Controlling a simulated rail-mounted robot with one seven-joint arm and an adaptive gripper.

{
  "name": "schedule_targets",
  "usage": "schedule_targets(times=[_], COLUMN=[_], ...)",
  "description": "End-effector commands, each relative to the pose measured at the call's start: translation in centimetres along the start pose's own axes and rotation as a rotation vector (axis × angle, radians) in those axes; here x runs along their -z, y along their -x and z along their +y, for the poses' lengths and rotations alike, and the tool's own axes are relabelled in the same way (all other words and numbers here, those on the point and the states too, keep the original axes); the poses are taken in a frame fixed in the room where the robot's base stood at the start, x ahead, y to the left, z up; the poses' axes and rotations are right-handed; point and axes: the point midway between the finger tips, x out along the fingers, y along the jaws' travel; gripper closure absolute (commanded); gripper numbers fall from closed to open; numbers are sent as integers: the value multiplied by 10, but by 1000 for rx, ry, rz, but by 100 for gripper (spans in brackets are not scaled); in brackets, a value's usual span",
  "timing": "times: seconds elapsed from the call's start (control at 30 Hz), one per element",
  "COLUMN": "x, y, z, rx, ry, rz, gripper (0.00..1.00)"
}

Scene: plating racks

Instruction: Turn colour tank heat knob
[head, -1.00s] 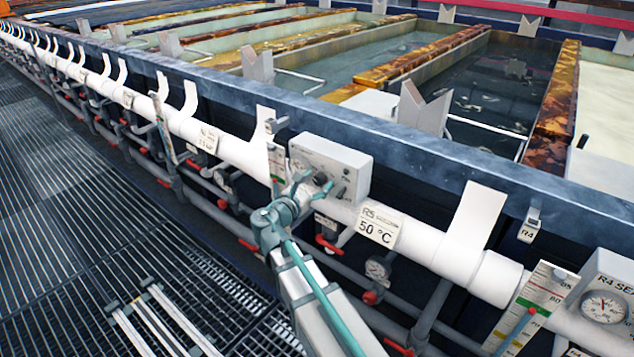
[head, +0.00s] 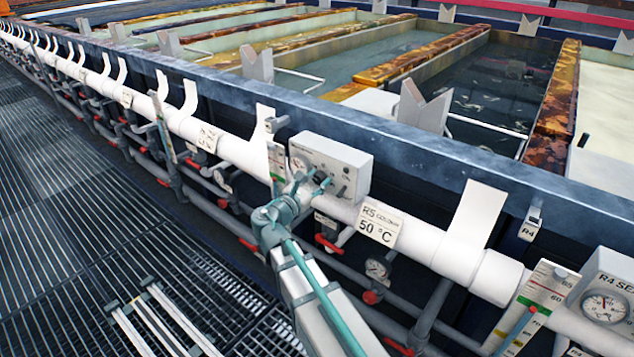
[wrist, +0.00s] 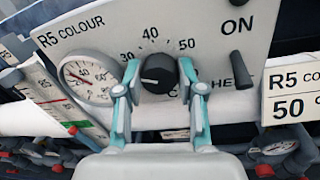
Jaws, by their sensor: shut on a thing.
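The heat knob (wrist: 158,73) is a round black knob on the grey R5 COLOUR control box (wrist: 215,30). In the wrist view the knob sits between the two teal fingertips of my gripper (wrist: 159,82), which is shut on it. Its white mark seems to point left, below the 30 of the scale that runs 30, 40, 50. In the head view the box (head: 345,165) stands above the white pipe, with my gripper (head: 312,184) at its front face. The fingers largely hide the knob there.
A round gauge (wrist: 85,80) lies left of the knob, and a black HEAT switch (wrist: 241,70) lies right of it. A sign reading R5 50 °C (head: 380,228) hangs on the white pipe (head: 430,245). The blue tank rim (head: 400,140) runs behind the box.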

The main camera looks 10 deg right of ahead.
Motion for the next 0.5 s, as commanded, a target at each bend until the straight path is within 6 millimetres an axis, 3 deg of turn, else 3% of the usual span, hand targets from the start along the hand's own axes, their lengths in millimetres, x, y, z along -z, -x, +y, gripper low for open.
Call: schedule_targets(times=[0.5], x=[6], y=[0], z=[-2], rx=[-5], ry=[-379], rz=[-30], gripper=[96])
